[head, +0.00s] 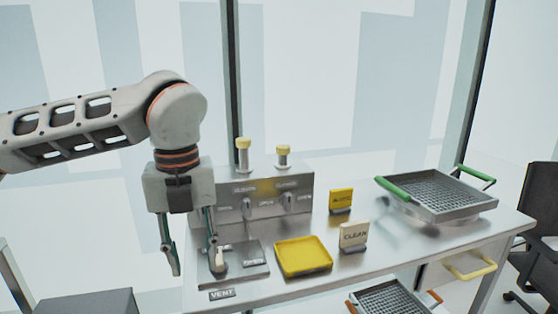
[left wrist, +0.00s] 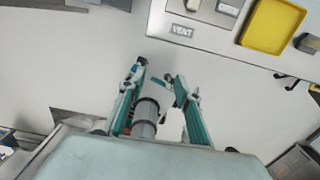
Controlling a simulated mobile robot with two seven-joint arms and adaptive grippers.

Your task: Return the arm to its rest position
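My left arm comes in from the left in the head view. Its gripper (head: 194,262) points down at the left end of the metal table (head: 300,285). The two fingers are apart, with nothing seen held between them. In the head view the right finger overlaps a grey plate (head: 250,272) with a pale lever; I cannot tell whether they touch. In the left wrist view the fingers (left wrist: 160,72) are spread over the floor, off the table edge. A grey and white cylindrical shape shows between them, its nature unclear. My right gripper is not in view.
The table holds a control box (head: 265,195) with two yellow-topped knobs, a yellow tray (head: 303,256), a CLEAN sign (head: 353,236), a yellow sign (head: 341,200) and a green-handled mesh basket (head: 440,210). Another basket (head: 388,300) is lower in front. A chair (head: 540,240) stands right.

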